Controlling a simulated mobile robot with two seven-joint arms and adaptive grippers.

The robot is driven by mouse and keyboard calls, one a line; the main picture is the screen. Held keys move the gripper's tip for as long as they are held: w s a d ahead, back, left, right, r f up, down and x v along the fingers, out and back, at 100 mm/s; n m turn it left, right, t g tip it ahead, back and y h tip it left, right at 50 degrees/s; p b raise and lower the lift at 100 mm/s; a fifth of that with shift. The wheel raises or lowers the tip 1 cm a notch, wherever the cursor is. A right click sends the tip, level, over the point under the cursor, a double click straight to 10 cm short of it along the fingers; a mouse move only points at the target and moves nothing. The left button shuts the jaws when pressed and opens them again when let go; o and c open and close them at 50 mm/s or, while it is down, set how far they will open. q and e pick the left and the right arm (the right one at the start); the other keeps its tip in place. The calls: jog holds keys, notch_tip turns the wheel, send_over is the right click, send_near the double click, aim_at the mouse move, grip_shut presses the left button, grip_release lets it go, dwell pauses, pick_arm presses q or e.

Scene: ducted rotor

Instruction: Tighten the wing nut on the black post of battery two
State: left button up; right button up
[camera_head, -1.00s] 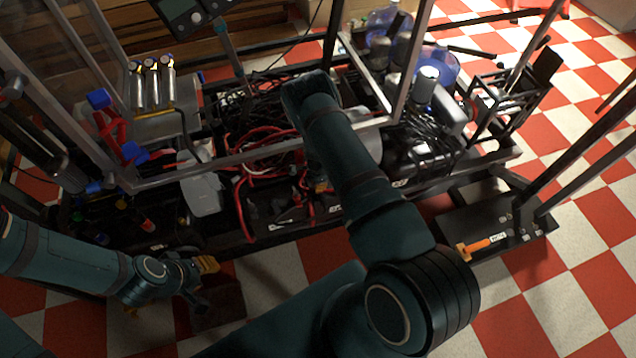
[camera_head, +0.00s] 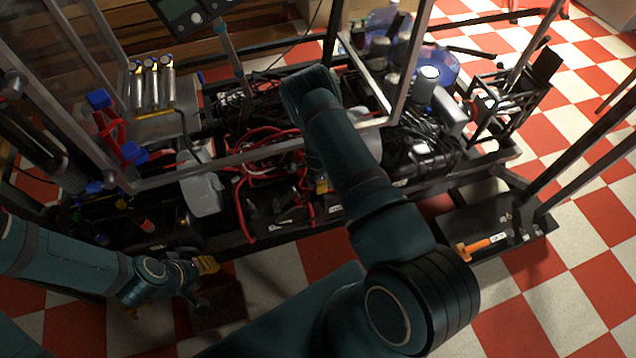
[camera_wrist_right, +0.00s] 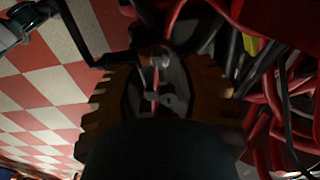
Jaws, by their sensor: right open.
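In the right wrist view, my right gripper (camera_wrist_right: 158,92) is open, with its ridged orange-brown fingers apart on either side of a small grey wing nut (camera_wrist_right: 162,99). The nut sits on a dark surface between them; I cannot tell whether either finger touches it. A reddish strip and a bolt-like metal piece show just above it. In the head view, my right forearm and wrist hide that gripper and the nut. Black labelled battery cases show along the frame; which one is battery two I cannot tell. My left gripper (camera_head: 200,268) hangs at the lower left, its finger gap unclear.
Red and black cables (camera_wrist_right: 280,85) crowd the right of the wrist view. Metal frame bars (camera_head: 250,155) cross above the equipment. A black tray (camera_head: 495,235) with an orange-handled tool (camera_head: 474,247) stands at the right. The checkered floor is open there.

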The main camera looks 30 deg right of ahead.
notch_tip(320, 180, up, 11)
dwell(0.3)
jog(key=shift+f, duration=0.15)
dwell(0.5)
jog(key=s+a+r+n+t+y, duration=0.1)
jog(key=s+a+r+n, duration=0.3)
jog(key=s+a+n, duration=0.4)
jog(key=s+a+r+n+y, duration=0.2)
jog(key=s+a+r+n, duration=0.2)
jog(key=s+a+n, duration=0.5)
jog(key=a+n, duration=0.2)
jog(key=a, duration=0.3)
jog(key=shift+t+y, duration=0.4)
